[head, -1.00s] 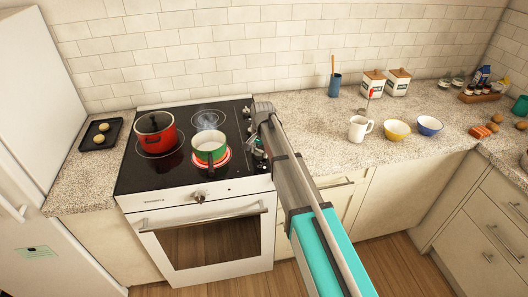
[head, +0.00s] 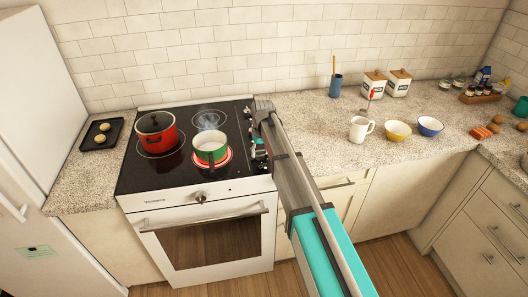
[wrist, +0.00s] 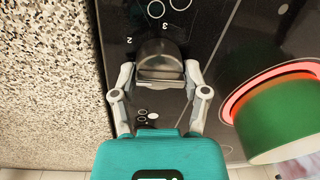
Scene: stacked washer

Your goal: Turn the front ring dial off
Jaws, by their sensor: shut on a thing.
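A dark, rounded dial (wrist: 160,58) on the black cooktop (head: 136,179) sits between my fingers in the wrist view. My gripper (wrist: 160,78) is shut on this dial, with one finger on each side. Printed numbers and small ring marks show beside it. In the head view my gripper (head: 258,151) is at the cooktop's right edge, among a row of dials partly hidden by my arm. The front ring (head: 229,158) glows red under a green, white and red pot (head: 211,147). The red glow (wrist: 234,99) also shows in the wrist view.
A red pot (head: 155,134) stands on the left side of the cooktop. The green pot (wrist: 285,122) is close to my right finger in the wrist view. The speckled counter (head: 310,130) is clear just right of the cooktop; a white mug (head: 359,129) and bowls stand farther right.

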